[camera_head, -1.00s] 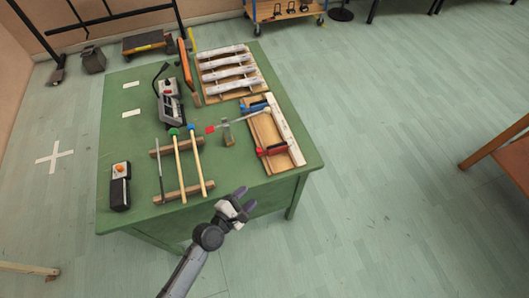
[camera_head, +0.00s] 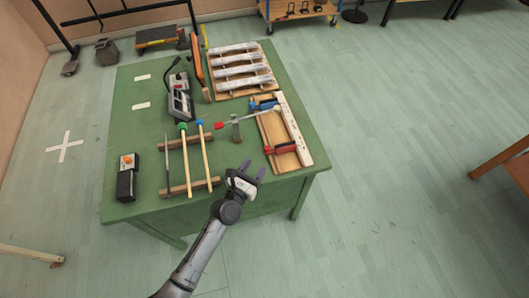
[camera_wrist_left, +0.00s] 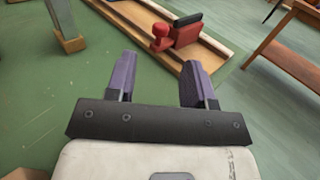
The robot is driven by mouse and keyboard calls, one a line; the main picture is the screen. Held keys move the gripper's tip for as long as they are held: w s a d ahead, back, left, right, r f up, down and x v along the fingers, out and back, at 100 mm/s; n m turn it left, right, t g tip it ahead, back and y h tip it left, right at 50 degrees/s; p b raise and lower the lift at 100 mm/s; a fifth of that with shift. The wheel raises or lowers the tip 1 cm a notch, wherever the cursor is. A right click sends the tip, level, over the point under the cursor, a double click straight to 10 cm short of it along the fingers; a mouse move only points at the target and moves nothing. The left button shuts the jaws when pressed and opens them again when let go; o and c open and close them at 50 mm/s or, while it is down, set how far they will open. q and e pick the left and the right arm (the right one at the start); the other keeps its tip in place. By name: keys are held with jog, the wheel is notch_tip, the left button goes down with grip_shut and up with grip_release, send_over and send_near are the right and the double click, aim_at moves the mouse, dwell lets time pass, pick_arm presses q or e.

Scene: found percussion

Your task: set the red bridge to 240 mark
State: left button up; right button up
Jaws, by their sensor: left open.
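The red bridge (camera_head: 281,148) sits across the near end of a wooden board (camera_head: 268,128) at the right side of the green table. In the left wrist view the red bridge (camera_wrist_left: 186,32) shows ahead of the fingers, with a round red knob at its left. A blue bridge (camera_head: 264,105) sits near the board's far end. My left gripper (camera_head: 254,170) is open and empty, just short of the red bridge, near the table's front edge. Its purple fingers (camera_wrist_left: 158,82) are apart in the left wrist view. The 240 mark cannot be made out. My right gripper is not in view.
The green table (camera_head: 130,75) also holds a rack with mallets (camera_head: 188,160), a small post (camera_head: 236,130) with a red-tipped stick, a grey device (camera_head: 179,100), a black box (camera_head: 127,178) and a frame of pale bars (camera_head: 238,68).

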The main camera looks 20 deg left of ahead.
aim_at(265, 151)
pick_arm(q)
jog(key=w, duration=0.4)
jog(key=w+d+b, duration=0.1)
jog(key=w, duration=0.1)
jog(key=shift+w, duration=0.4)
grip_shut()
